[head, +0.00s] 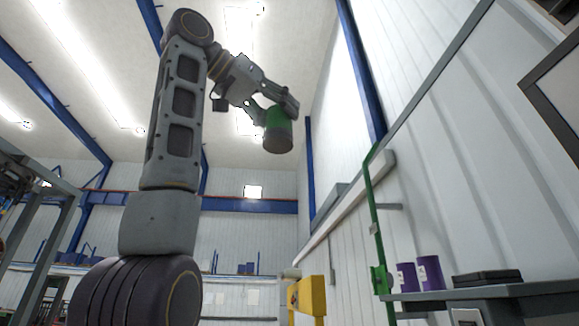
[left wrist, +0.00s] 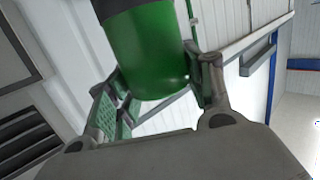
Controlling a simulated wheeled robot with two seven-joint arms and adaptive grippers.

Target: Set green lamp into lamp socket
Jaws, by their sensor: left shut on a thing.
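The green lamp (head: 278,128) is a cylinder with a green upper part and a dark grey lower end. My left gripper (head: 276,108) is shut on it and holds it high in the air, with the dark end pointing down and slightly tilted in the head view. In the left wrist view the green lamp (left wrist: 150,55) sits between the two fingers of the left gripper (left wrist: 155,85), its rounded green end toward the palm. The lamp socket cannot be made out in either view. My right gripper is not in view.
A grey shelf (head: 470,292) at the lower right bears two purple cylinders (head: 429,274) and a dark flat box (head: 487,278). A green post (head: 374,220) stands beside it. A yellow block (head: 309,296) is at the bottom centre. The air around the lamp is clear.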

